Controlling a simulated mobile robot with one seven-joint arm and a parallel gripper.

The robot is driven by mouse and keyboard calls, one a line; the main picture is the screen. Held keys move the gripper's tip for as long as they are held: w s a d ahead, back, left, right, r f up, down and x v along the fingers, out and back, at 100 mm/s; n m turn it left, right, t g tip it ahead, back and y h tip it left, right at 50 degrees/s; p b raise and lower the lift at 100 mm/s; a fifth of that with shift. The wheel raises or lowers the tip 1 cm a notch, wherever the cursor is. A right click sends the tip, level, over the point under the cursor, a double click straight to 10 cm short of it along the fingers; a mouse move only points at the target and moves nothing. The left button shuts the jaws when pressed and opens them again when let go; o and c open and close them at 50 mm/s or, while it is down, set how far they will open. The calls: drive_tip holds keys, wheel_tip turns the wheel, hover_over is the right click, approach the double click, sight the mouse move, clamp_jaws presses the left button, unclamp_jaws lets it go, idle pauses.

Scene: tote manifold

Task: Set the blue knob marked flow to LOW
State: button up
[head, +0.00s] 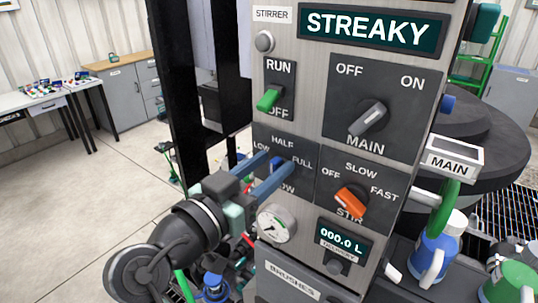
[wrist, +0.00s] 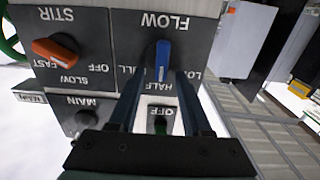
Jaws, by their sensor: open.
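The blue flow knob (wrist: 162,60) is on a dark plate marked FLOW, which appears upside down in the wrist view. Its long grip stands upright there and lines up with HALF; LOW is to the right and FULL to the left. My gripper (wrist: 163,76) is open, with one finger on each side of the knob's near end. I cannot tell whether either finger touches it. In the head view my gripper (head: 278,160) reaches the flow plate (head: 303,147) from the lower left, and its fingers hide most of the knob.
The orange STIR knob (head: 351,200) is right of the flow plate. The green RUN/OFF switch (head: 269,100) and grey MAIN knob (head: 368,117) are above. A round gauge (head: 276,224) sits close below my fingers. A black post (head: 178,90) stands left of the panel.

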drive_tip(key=shift+w+d, duration=0.15)
drive_tip(key=shift+w, duration=0.05)
clamp_jaws()
drive_tip(key=shift+s, duration=0.1)
